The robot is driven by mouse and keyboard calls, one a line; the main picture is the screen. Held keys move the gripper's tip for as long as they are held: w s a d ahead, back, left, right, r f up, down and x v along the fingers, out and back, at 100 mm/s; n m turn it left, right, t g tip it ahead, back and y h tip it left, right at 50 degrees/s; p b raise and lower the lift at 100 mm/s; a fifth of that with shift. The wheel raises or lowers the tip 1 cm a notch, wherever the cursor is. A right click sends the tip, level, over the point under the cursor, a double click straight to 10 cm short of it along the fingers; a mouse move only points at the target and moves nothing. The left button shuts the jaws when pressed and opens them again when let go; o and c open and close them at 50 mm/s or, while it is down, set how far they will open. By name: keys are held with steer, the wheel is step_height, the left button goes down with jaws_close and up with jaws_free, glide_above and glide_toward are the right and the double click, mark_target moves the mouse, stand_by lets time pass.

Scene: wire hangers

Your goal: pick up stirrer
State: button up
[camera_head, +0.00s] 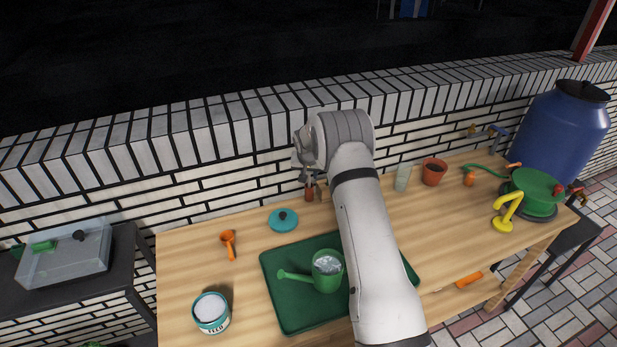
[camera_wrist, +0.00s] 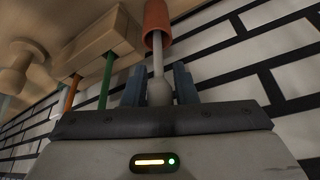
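Small gaps show beside the shaft near the fingertips, but whether the fingers touch the pale end is unclear.
In the wrist view, a wooden block (camera_wrist: 98,42) with green and orange rods is close on the left. The wooden table (camera_head: 190,270) holds a green tray (camera_head: 290,320) with a watering can (camera_head: 325,270), a teal lid (camera_head: 283,220) and a terracotta pot (camera_head: 434,172). A brick wall stands behind.

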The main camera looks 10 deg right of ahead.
jaws_close()
